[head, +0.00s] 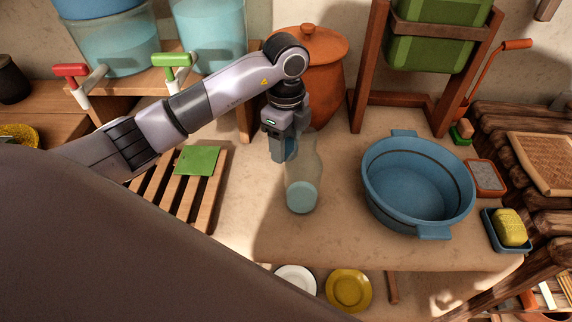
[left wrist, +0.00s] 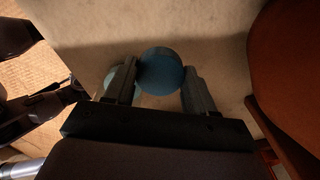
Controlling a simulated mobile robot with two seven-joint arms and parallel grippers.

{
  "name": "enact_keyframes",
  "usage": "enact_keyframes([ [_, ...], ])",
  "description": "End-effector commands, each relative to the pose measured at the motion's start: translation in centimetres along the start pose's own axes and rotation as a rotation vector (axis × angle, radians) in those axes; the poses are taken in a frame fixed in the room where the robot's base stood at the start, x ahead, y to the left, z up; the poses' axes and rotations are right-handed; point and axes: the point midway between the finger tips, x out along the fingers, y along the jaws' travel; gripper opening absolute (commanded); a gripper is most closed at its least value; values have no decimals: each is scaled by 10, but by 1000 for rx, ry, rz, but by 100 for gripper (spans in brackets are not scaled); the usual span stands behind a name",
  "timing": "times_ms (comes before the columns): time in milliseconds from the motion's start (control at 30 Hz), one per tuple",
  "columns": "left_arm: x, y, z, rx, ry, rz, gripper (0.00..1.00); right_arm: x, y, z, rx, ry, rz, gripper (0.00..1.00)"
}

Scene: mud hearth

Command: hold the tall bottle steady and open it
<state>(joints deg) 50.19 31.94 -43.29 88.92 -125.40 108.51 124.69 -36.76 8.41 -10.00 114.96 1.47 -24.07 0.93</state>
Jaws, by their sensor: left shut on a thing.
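The tall bottle (head: 303,172) is clear, with pale blue-green contents low inside. It stands about upright on the pale earthen counter. My left gripper (head: 284,150) reaches down at its top from the far left. In the left wrist view, my left gripper (left wrist: 160,88) has its two fingers on either side of a round blue cap (left wrist: 161,72), shut on it. The gripper partly hides the bottle's top in the head view. My right gripper does not show in the head view.
A blue basin (head: 418,190) stands just right of the bottle. A lidded clay pot (head: 322,75) stands behind it. A slatted rack with a green cloth (head: 197,160) is to the left. A yellow sponge (head: 509,228) lies in a tray at right. Bare counter lies in front.

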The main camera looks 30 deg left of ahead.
Motion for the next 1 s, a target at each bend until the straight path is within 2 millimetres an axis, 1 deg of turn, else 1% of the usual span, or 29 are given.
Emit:
enact_keyframes([
  [33,11,1,0,0,0,3,18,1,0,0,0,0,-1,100],
  [100,19,0,0,2,0,2,18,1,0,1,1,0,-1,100],
  [267,28,0,0,1,-1,1,18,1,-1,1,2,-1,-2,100],
  [333,35,0,0,1,-1,1,18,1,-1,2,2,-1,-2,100],
  [533,65,0,0,1,-1,2,18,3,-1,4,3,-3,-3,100],
  [600,69,0,0,2,0,0,18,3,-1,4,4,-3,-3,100],
  [800,68,0,0,2,0,-1,18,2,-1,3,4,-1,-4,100],
  [933,72,0,0,2,0,0,18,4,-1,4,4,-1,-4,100],
  [967,72,0,0,2,0,-1,58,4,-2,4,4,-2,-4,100],
  [1000,71,0,0,2,0,-1,71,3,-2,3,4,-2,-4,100],
])
